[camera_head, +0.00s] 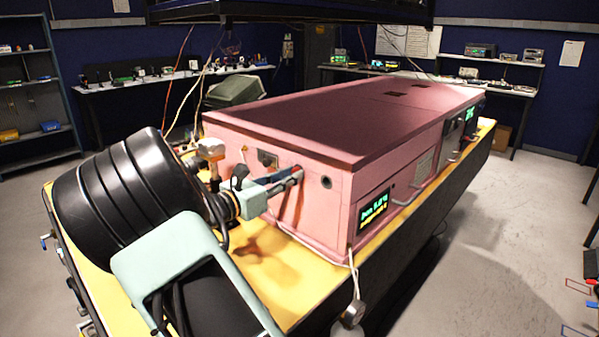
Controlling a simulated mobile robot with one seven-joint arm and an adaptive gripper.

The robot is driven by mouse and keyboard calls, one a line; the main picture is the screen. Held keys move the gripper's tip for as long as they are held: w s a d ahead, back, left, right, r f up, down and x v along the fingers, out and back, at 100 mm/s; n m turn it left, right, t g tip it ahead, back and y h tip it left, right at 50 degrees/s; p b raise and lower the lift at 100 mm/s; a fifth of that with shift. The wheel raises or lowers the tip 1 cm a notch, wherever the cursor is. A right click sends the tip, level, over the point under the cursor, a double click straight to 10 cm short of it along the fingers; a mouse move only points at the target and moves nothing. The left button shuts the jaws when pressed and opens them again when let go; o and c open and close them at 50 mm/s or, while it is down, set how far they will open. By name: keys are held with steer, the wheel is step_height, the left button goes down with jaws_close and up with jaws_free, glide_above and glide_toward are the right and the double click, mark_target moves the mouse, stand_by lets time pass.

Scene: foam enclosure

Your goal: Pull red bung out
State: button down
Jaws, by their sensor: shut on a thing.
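A long pink enclosure (415,150) with a darker red lid lies on the yellow-topped bench. My gripper (294,177) is at its near end face, left of a round dark hole (326,182). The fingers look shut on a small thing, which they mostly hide. It appears to be the red bung, but its colour and outline cannot be made out. I cannot tell whether it is still seated in the face or clear of it. A dark shadow of the gripper falls on the pink face below.
The yellow bench top (285,268) is free in front of the enclosure. A pale cable (318,262) hangs along its front corner. A lit green display (374,208) and handles are on the side. A grey-green device (236,91) stands behind.

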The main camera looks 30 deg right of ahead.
steer(key=shift+a, duration=0.1)
steer(key=shift+p+v, duration=1.25)
steer(key=shift+v, duration=1.65)
